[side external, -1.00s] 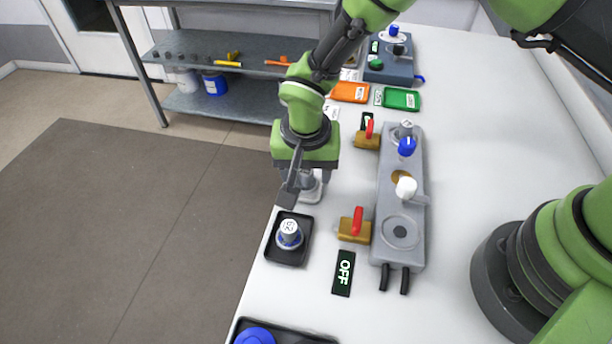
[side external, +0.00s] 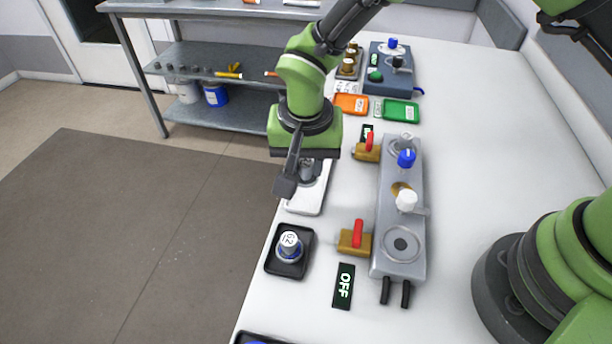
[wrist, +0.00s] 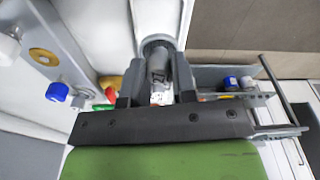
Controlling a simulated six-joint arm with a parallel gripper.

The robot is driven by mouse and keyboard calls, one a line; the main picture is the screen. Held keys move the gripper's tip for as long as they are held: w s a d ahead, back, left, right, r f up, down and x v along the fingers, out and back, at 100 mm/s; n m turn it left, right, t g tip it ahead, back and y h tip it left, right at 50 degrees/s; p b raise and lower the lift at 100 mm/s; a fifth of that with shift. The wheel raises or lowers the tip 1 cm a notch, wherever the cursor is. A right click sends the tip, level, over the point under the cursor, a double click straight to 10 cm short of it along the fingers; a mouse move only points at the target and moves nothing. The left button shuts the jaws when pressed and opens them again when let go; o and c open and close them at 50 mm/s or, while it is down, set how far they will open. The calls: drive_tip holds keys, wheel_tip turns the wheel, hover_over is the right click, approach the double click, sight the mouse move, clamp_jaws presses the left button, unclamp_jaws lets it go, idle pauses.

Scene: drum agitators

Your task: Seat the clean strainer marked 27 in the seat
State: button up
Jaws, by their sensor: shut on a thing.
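My gripper (side external: 297,178) is shut on a grey cylindrical piece (side external: 308,168) with a pale rim, seemingly a strainer. The wrist view shows the grey piece (wrist: 157,62) upright between the two fingers. The grey block (side external: 388,215) has a round ringed recess (side external: 402,243) at its near end, apparently the seat, with nothing standing in it. Another strainer (side external: 290,246), blue and silver with a number like 62 on its white top, stands in the black tray (side external: 270,262).
Two brass valves with red handles (side external: 357,234) (side external: 369,143) flank the block's left side. A white knob (side external: 406,201) and a blue knob (side external: 406,158) stand up from it. An OFF plate (side external: 343,287) lies in front. Orange and green trays (side external: 402,111) lie behind.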

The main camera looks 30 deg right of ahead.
drive_tip(key=r, duration=0.2)
drive_tip(key=d+r, duration=0.1)
drive_tip(key=r, duration=0.3)
drive_tip(key=shift+d, duration=0.3)
drive_tip(key=s+d+r+n, duration=0.3)
drive_tip(key=d, duration=0.5)
drive_tip(key=s+d+r+n, duration=0.2)
drive_tip(key=s+d+n, duration=0.15)
drive_tip(key=d, duration=0.45)
drive_tip(key=s+a+f+m+g, duration=0.1)
drive_tip(key=s+a+f+m, duration=0.2)
drive_tip(key=s+a+m, duration=0.45)
drive_tip(key=s+a+f+m, duration=0.3)
drive_tip(key=a+f+m, duration=0.1)
drive_tip(key=m, duration=0.7)
drive_tip(key=shift+h, duration=0.3)
drive_tip(key=shift+w+a+f, duration=0.1)
drive_tip(key=shift+w+f, duration=0.05)
drive_tip(key=shift+f, duration=1.1)
drive_tip(key=shift+w+a+f, duration=0.1)
drive_tip(key=shift+w+f, duration=0.05)
drive_tip(key=shift+f, duration=1.1)
drive_tip(key=shift+f, duration=0.2)
